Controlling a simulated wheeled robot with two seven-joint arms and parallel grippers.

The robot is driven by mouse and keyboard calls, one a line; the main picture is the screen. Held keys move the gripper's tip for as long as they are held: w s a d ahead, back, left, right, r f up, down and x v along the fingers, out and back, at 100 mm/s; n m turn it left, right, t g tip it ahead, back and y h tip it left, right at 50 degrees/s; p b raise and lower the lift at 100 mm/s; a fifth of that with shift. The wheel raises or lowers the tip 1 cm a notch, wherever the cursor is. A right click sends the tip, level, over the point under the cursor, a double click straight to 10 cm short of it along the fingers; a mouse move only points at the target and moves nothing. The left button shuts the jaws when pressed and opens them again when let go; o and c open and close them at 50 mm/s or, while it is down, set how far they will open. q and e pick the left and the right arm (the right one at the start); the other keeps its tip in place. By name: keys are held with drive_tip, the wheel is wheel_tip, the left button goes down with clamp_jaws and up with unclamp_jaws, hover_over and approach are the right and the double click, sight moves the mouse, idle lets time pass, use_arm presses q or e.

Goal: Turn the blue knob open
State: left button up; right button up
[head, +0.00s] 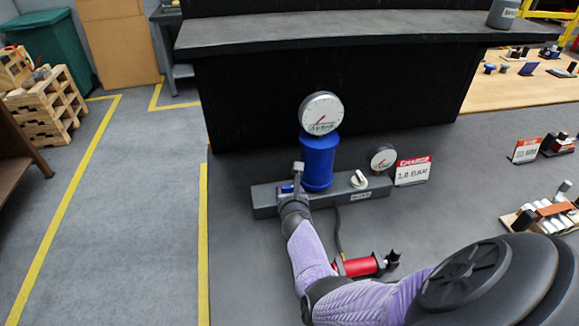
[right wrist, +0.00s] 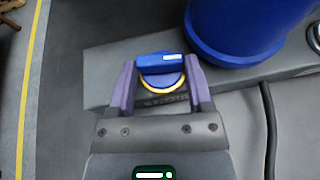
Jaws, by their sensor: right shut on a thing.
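The blue knob (right wrist: 160,65) has a bar-shaped handle over a yellow ring, on the left end of a grey manifold block (head: 264,201). In the right wrist view its bar lies across the picture, between the two purple fingers. My right gripper (right wrist: 160,70) is shut on the knob, one finger at each end of the bar. In the head view my right gripper (head: 291,194) reaches the block's left end and hides most of the knob. My left gripper is not in view.
A blue cylinder (head: 318,163) with a round gauge (head: 321,113) on top stands close right of the knob. A white knob (head: 358,180), a smaller gauge (head: 382,158) and a charge sign (head: 412,171) are farther right. A red cylinder (head: 361,266) lies in front.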

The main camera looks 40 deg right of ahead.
drive_tip(key=shift+r, duration=0.1)
drive_tip(key=shift+n+y, duration=0.3)
drive_tip(key=o, duration=1.3)
drive_tip(key=shift+t, duration=0.3)
drive_tip(key=shift+p, duration=0.3)
